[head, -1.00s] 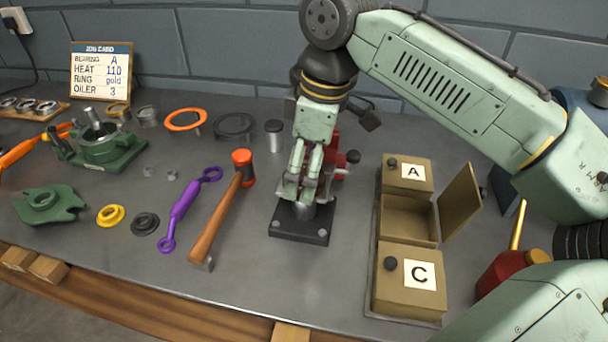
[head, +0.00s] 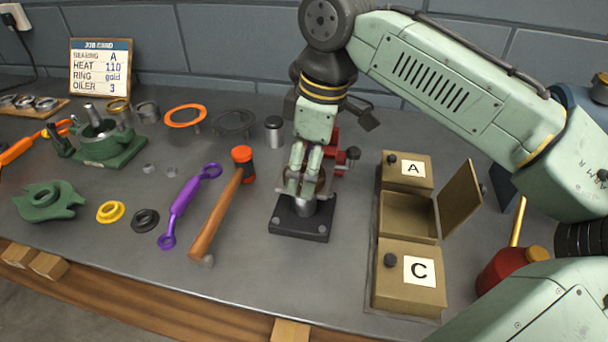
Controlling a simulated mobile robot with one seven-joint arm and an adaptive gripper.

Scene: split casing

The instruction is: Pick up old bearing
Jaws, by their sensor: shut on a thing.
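My gripper (head: 304,188) points down over a black square base (head: 287,226) with a short metal post (head: 304,207). It is shut on the old bearing (head: 318,184), a dull ring mostly hidden by the fingers. The ring sits at the top of the post or just above it; I cannot tell whether they touch.
Right of the base are box A (head: 404,172), an open box (head: 408,219) with its lid raised, and box C (head: 409,279). A hammer (head: 217,215) and a purple tool (head: 186,205) lie to the left. A red device (head: 342,160) stands behind my gripper.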

